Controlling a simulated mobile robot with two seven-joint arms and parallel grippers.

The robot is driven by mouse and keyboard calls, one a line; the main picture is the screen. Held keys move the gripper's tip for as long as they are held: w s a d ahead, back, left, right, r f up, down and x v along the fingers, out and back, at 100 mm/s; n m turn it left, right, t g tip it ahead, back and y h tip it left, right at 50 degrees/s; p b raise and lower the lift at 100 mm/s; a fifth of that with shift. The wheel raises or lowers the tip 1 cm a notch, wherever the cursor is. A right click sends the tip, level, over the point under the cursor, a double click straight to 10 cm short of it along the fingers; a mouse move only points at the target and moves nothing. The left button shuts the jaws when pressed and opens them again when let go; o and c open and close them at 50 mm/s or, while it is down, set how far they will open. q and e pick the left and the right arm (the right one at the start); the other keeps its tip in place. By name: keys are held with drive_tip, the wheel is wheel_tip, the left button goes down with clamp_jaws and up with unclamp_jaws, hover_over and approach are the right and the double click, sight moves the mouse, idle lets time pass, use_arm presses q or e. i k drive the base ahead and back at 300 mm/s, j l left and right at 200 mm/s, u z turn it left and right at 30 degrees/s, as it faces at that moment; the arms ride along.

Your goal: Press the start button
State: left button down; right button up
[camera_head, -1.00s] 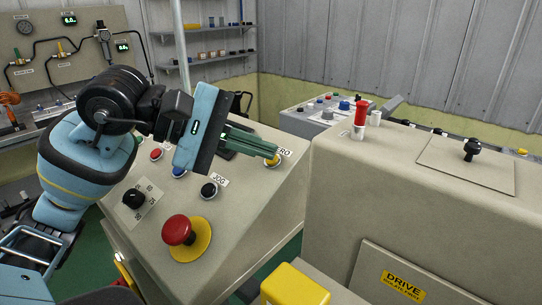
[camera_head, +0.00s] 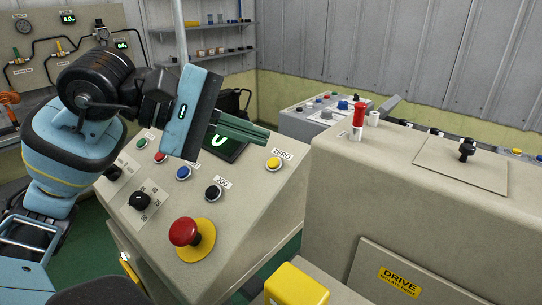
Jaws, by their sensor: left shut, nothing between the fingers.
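The sloped beige control panel (camera_head: 245,215) carries a row of small buttons. A green button (camera_head: 142,143) sits at its far left end, with a label above it too small to read; a red button (camera_head: 160,157) is beside it. A blue button (camera_head: 183,173), a black JOG button (camera_head: 213,192) and a yellow ZERO button (camera_head: 274,163) follow to the right. My left gripper (camera_head: 266,134) is shut and empty, its green fingers pointing right above the panel, apart from the buttons. It partly hides the lit display (camera_head: 222,143). My right gripper is not in view.
A large red mushroom button (camera_head: 184,232) on a yellow base stands up from the panel's front. A black dial (camera_head: 140,201) is to its left. A beige machine housing (camera_head: 400,190) with a red-topped post (camera_head: 358,117) rises at right. A yellow block (camera_head: 296,285) is in front.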

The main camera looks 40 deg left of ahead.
sight(141, 142)
drive_tip(key=k+j, duration=0.35)
drive_tip(key=j, duration=0.2)
drive_tip(key=k+j, duration=0.35)
drive_tip(key=j, duration=0.15)
